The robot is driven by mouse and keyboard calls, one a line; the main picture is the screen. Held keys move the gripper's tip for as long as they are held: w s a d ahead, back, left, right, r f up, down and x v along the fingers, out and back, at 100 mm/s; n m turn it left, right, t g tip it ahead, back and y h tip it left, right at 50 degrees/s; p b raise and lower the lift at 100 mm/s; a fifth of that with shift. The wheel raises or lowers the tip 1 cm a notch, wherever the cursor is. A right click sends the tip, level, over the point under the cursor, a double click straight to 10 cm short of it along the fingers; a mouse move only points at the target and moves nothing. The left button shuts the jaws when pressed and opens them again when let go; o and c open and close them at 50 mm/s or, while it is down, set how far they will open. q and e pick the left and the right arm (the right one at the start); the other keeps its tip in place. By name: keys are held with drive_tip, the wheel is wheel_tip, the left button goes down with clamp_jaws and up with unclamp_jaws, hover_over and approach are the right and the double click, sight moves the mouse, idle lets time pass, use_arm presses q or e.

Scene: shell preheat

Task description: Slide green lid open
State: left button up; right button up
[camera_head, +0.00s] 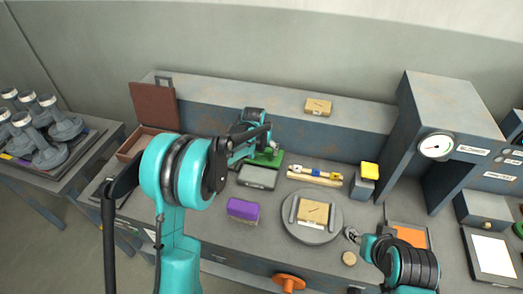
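The green lid (270,158) lies on the bench near its middle, behind a grey box (257,177). I cannot tell whether the lid still overlaps the box. My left gripper (250,153) is at the lid's left part and hides some of it. Its fingertips are too small and covered to tell if they are open or touching the lid. My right gripper (352,236) is low over the bench at the right edge of a round grey plate, away from the lid. Its fingers are too small to read.
The round plate (300,235) holds a tan block (314,212). A purple block (243,210) sits to its left. A rail with yellow pieces (315,175) and a yellow-topped grey block (369,171) stand right of the lid. An open brown box (152,107) is at left.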

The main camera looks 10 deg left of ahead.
idle(0.3)
use_arm(q)
drive_tip(key=v, duration=1.2)
drive_tip(key=shift+s, duration=0.1)
drive_tip(key=s+r+t, duration=0.1)
drive_tip(key=s+r, duration=0.1)
drive_tip(key=s, duration=0.5)
drive_tip(key=s+r, duration=0.3)
drive_tip(key=s, duration=0.5)
drive_tip(key=s+f+t, duration=0.1)
drive_tip(key=s+f, duration=0.1)
drive_tip(key=s, duration=0.5)
drive_tip(key=s+f, duration=0.3)
drive_tip(key=s, duration=0.4)
drive_tip(key=shift+s+a+t, duration=0.2)
drive_tip(key=shift+a+t, duration=0.15)
drive_tip(key=shift+t, duration=0.05)
drive_tip(key=shift+a, duration=0.1)
